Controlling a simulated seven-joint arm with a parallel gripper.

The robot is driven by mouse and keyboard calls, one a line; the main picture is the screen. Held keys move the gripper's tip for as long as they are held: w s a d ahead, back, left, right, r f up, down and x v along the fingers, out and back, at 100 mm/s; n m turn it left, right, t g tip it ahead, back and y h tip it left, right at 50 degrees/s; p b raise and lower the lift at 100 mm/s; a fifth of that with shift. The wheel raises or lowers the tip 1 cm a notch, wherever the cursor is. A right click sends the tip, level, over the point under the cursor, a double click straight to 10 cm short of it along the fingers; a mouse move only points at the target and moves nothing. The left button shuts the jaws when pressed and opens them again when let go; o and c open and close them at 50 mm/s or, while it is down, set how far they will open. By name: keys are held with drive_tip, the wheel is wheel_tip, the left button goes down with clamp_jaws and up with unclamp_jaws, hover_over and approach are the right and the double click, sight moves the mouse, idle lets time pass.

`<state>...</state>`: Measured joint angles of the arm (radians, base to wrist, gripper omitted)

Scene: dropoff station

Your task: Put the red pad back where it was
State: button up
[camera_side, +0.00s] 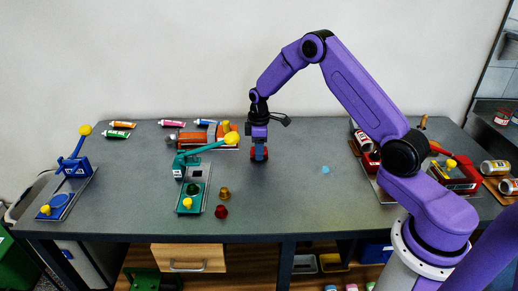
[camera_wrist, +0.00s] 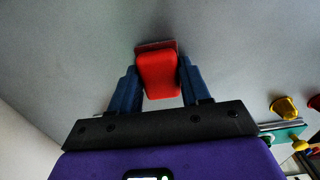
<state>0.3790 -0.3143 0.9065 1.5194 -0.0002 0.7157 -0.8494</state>
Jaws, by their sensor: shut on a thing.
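My gripper (camera_side: 259,157) is low over the middle of the grey table in the side view, pointing down. In the wrist view its two blue fingers (camera_wrist: 160,88) are on either side of the red pad (camera_wrist: 158,75), shut on it. A darker red flat part shows at the pad's far end. In the side view only small red bits of the pad show around the fingers. I cannot tell whether the pad touches the table.
Left of my gripper stands a teal lever device (camera_side: 194,188) with a yellow knob, a gold piece (camera_side: 224,193) and a dark red piece (camera_side: 221,212) beside it. A blue lever device (camera_side: 70,185) stands far left, a red one (camera_side: 452,177) right. A light-blue spot (camera_side: 325,169) lies right.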

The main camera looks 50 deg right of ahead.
drive_tip(key=shift+f, duration=0.15)
drive_tip(key=o, duration=1)
wheel_tip(320, 180, up, 12)
drive_tip(key=s+a+r+n, duration=0.1)
drive_tip(key=s+a+r, duration=0.3)
drive_tip(key=s+a, duration=0.4)
drive_tip(key=s+a+r, duration=0.3)
drive_tip(key=s+a, duration=0.5)
drive_tip(key=s, duration=0.3)
drive_tip(key=s+d+n, duration=0.1)
drive_tip(key=s, duration=0.6)
drive_tip(key=s+d, duration=0.1)
drive_tip(key=s, duration=0.6)
drive_tip(key=s+d+f+n, duration=0.1)
drive_tip(key=s, duration=0.6)
drive_tip(key=shift+s+n, duration=0.15)
drive_tip(key=shift+n, duration=0.15)
